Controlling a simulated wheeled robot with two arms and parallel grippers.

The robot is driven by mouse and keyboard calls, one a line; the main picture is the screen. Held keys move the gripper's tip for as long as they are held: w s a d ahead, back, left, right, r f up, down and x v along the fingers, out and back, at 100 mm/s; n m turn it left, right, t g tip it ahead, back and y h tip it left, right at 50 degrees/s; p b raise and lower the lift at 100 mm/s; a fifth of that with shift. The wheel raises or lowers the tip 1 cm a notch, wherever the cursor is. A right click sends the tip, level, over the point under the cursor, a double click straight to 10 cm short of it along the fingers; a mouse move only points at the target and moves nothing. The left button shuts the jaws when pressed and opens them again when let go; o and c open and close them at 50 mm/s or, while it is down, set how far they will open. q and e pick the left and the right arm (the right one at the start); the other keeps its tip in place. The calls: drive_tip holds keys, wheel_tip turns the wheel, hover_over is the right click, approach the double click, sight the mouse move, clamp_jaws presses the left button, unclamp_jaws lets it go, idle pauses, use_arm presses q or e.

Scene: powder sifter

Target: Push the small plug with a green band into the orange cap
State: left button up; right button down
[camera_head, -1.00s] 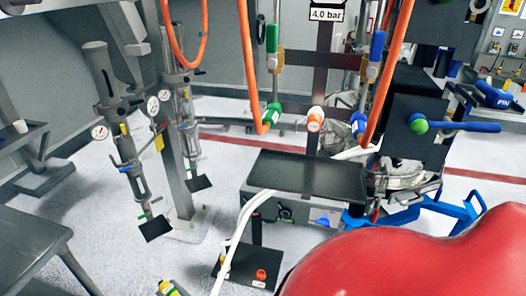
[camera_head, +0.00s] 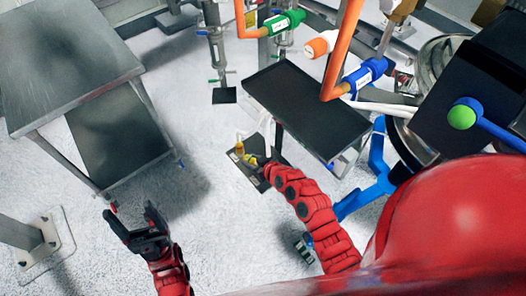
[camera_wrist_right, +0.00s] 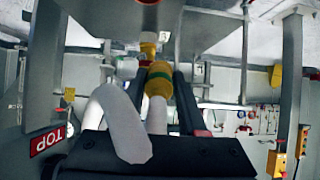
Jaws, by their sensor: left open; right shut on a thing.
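The small yellow plug with a green band (camera_wrist_right: 159,78) sits between the two dark fingers of my right gripper (camera_wrist_right: 163,85) in the right wrist view. My right gripper (camera_head: 257,160) is shut on it. In the head view the plug is small, just above the low black stand (camera_head: 246,173). A small orange-yellow piece (camera_head: 239,148) shows at that stand; I cannot tell for sure whether it is the orange cap. In the wrist view a yellow piece (camera_wrist_right: 148,38) lies beyond the plug; contact is unclear. My left gripper (camera_head: 130,222) is open and empty, above the floor at lower left.
A black tray table (camera_head: 306,108) stands just beyond my right gripper. A grey metal table (camera_head: 75,58) is at upper left. The floor between is clear.

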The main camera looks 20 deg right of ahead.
drive_tip(key=shift+w+f+n+g+p, duration=0.3)
drive_tip(key=shift+w+n+g+p, duration=0.3)
drive_tip(key=shift+g, duration=0.6)
drive_tip(key=n+g, duration=0.1)
drive_tip(key=n+g+p, duration=0.1)
drive_tip(key=g, duration=0.1)
drive_tip(key=shift+w+d+f, duration=0.15)
drive_tip(key=shift+w+d, duration=0.05)
drive_tip(key=shift+d, duration=0.15)
drive_tip(key=shift+s+d+r+n+g+h+p, duration=1.15)
drive_tip(key=shift+s+r+n+g+h+p, duration=0.7)
drive_tip(key=shift+n+g, duration=0.8)
drive_tip(key=shift+h, duration=0.25)
drive_tip(key=shift+f+b, duration=1.45)
drive_tip(key=shift+f, duration=0.9)
drive_tip(key=shift+w+f+b, duration=0.1)
drive_tip(key=shift+f+b, duration=0.45)
drive_tip(key=shift+b, duration=0.05)
drive_tip(key=shift+t, duration=0.25)
drive_tip(key=shift+b, duration=0.35)
